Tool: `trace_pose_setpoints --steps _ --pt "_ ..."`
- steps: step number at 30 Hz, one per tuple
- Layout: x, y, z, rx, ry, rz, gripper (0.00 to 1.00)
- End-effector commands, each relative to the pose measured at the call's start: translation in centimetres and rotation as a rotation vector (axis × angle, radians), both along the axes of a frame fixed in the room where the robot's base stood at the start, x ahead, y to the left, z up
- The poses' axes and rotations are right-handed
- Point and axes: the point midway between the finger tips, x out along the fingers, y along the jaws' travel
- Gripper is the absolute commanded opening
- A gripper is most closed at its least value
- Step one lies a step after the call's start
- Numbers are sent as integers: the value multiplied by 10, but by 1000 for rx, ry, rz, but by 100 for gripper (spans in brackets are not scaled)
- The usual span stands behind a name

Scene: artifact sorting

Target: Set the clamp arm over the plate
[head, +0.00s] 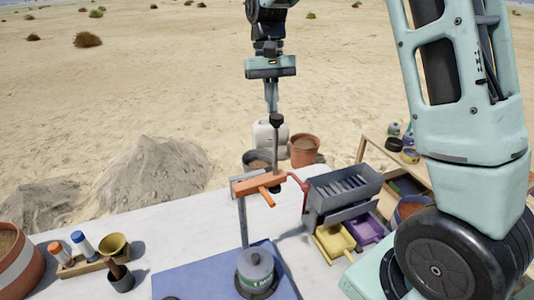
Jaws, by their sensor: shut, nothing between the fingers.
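The clamp arm (258,182) is an orange bar at the top of a thin grey upright post (243,222). A vertical rod with a black knob (277,119) on top passes through its right end. A short orange handle (267,197) sticks out toward me. A grey lidded pot (255,267) stands below on a blue flat plate (190,277), near the post's foot. I cannot tell how the arm lines up above the pot. My gripper (271,108) points down just above the black knob, shut and empty; I cannot tell whether it touches the knob.
A grey slotted box (343,190) with yellow (335,241) and purple (366,229) trays stands close to the right. Bottles and a yellow funnel (112,244) are at the left on the white table (140,226). Buckets (304,150) stand behind.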

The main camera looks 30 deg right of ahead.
Motion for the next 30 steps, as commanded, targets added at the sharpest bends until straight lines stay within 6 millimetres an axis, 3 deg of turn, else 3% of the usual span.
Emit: trace_pose_setpoints --steps 11,30 --pt "0 0 -32 0 0 1 0" --pt "-3 1 -43 1 3 1 0"
